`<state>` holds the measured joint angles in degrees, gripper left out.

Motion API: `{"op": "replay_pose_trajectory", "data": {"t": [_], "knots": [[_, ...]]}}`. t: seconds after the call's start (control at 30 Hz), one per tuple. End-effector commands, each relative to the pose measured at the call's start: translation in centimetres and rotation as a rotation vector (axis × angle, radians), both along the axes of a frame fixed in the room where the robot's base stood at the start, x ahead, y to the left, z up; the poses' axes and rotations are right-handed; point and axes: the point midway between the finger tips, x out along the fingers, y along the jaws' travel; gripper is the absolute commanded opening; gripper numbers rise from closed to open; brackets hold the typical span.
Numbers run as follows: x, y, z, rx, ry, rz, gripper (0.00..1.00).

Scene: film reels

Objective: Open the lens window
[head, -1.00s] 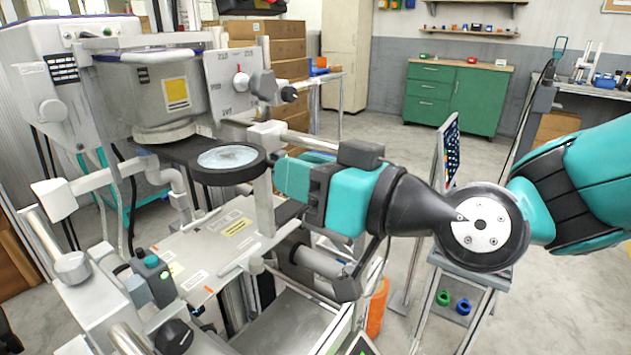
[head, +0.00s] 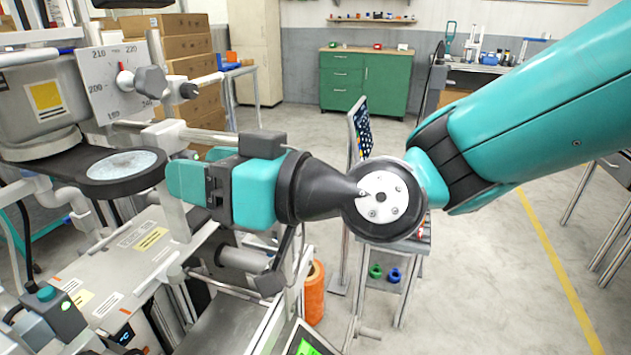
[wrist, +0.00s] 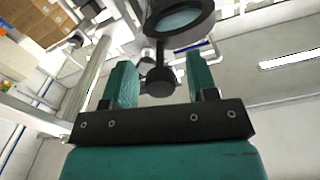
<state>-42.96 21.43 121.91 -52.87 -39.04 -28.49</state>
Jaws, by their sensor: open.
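The lens window is a round pale glass in a thick black ring (head: 93,184), lying flat on the machine at the left of the head view. Its ring also shows at the top of the wrist view (wrist: 208,22). A dark stem runs from the ring to a round dark knob (wrist: 160,82), which appears between my fingers in the wrist view. I cannot tell how deep between them it is. My gripper (head: 185,182) is open and empty, just right of the ring; its two teal fingers (wrist: 160,75) are well apart. The knob is hidden in the head view.
A grey dial plate with a knob (head: 150,82) stands above and behind the ring. A light upright post (head: 173,212) is close by my fingers. The machine's flat plate (head: 130,250) lies below. An orange cylinder (head: 314,292) stands on the floor. Open floor lies to the right.

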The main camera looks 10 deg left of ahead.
Motion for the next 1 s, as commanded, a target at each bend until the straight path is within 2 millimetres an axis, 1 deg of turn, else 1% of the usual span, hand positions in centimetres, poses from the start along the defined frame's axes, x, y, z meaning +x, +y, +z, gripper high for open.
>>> {"op": "replay_pose_trajectory", "data": {"t": [0.07, 0.17, 0.27, 0.5, 0.6, 0.7, 0.83, 1.0], "knots": [[0.0, -0.5, -0.1, 0.000, -0.001, -0.002, 0.53], [-0.1, -1.9, -0.2, 0.001, 0.000, -0.004, 0.53], [-0.4, -4.0, -0.4, 0.002, 0.000, -0.005, 0.53], [-1.3, -10.3, -0.4, 0.001, -0.001, -0.009, 0.53], [-1.7, -12.7, -0.3, 0.001, -0.002, -0.008, 0.53], [-2.1, -14.5, -0.3, 0.001, -0.003, -0.007, 0.53], [-2.3, -16.1, -0.1, 0.001, 0.000, -0.004, 0.53], [-2.6, -17.0, 0.0, 0.002, -0.001, -0.001, 0.53]]}}
